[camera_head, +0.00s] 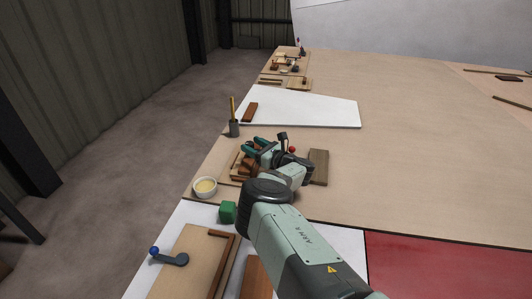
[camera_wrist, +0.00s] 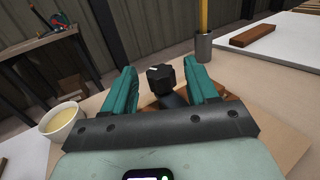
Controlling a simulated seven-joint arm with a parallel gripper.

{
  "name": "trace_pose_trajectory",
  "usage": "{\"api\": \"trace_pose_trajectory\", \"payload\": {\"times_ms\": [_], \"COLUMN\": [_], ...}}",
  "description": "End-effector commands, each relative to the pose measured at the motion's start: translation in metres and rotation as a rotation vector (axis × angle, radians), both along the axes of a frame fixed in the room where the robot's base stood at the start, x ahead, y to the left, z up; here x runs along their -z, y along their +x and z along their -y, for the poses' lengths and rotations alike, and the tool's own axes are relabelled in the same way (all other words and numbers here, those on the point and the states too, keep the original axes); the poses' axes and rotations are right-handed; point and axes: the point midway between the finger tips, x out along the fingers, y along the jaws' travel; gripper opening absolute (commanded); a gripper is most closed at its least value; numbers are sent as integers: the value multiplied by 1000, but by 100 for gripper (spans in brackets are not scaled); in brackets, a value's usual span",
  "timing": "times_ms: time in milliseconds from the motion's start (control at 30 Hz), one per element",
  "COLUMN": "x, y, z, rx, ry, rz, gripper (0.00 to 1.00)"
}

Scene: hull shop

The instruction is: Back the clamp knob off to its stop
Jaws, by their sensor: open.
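My gripper (camera_wrist: 160,70) is open, with a teal finger on each side of a dark faceted knob (camera_wrist: 160,79). The knob stands between the fingers in the wrist view, and I see no clear contact with either finger. A dark shaft shows below it, and the rest of the clamp is hidden behind my gripper's body. In the head view my gripper (camera_head: 255,146) is over brown wooden blocks (camera_head: 240,167) on the bench. I cannot make out the knob there.
A bowl of yellowish contents (camera_head: 205,187) and a green cube (camera_head: 227,212) are nearby. A grey cup with a yellow stick (camera_head: 234,128) stands beyond. A blue-ended lever (camera_head: 170,257) is at front left. A flat brown block (camera_head: 319,167) lies right of my gripper. Bench farther right is clear.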

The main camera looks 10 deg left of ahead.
Motion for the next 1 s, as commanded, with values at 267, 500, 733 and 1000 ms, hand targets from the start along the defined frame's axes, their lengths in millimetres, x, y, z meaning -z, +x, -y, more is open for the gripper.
{"api": "trace_pose_trajectory", "payload": {"times_ms": [267,500,733,1000], "x": [0,0,0,-8], "y": [-26,-40,-42,-45], "z": [49,72,74,60], "rx": [4,1,0,105], "ry": [-2,0,0,17], "rz": [-1,-1,-1,20], "gripper": [58,58,58,57]}}
